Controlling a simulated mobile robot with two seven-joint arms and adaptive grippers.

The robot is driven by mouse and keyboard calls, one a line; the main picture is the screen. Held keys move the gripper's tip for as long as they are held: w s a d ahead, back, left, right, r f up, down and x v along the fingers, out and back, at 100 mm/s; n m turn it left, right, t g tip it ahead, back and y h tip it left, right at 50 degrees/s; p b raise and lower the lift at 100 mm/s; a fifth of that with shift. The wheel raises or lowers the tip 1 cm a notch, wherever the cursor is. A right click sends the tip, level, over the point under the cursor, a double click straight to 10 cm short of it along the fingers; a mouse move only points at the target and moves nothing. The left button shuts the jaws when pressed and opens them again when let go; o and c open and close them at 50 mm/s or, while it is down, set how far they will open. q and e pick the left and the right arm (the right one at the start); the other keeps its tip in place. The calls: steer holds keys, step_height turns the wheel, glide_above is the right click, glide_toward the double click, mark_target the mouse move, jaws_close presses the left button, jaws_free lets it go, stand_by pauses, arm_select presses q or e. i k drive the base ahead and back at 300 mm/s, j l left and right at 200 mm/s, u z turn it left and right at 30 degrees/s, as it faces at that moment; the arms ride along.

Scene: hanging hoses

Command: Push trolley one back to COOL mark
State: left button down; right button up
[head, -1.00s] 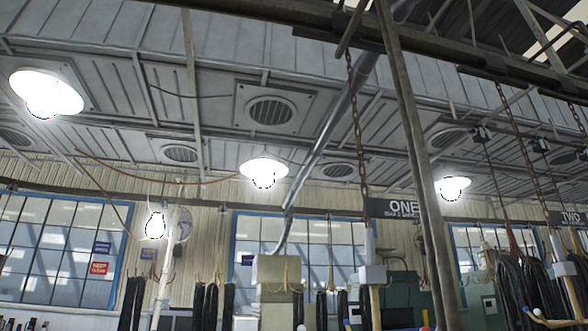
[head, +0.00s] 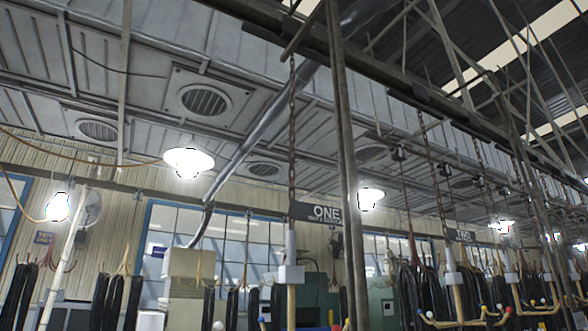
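In the head view, a dark sign reading ONE (head: 315,212) hangs near the middle. Just left of it, a rusty chain (head: 292,140) drops from the overhead beam to a pale grey block (head: 291,275) with a wooden-coloured rod below. A small dark trolley-like fitting (head: 398,153) sits high to the right of the sign; I cannot tell which trolley it belongs to. No COOL mark is readable. Neither of my grippers is in view.
A second sign, TWO (head: 463,236), hangs further right above a yellow hanger (head: 466,322) with coloured balls. Black hoses (head: 113,300) hang in bundles along the bottom. A steel post (head: 345,170) crosses the middle. Lit lamps (head: 188,160) hang from the ceiling.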

mark_target(290, 273)
steer(key=i+l+u, duration=0.25)
steer(key=i+l, duration=0.2)
steer(key=l, duration=0.3)
steer(key=i+l+u, duration=0.15)
steer(key=l, duration=0.25)
steer(key=i+l+u, duration=0.15)
steer(key=i+l, duration=0.15)
steer(key=l, duration=0.1)
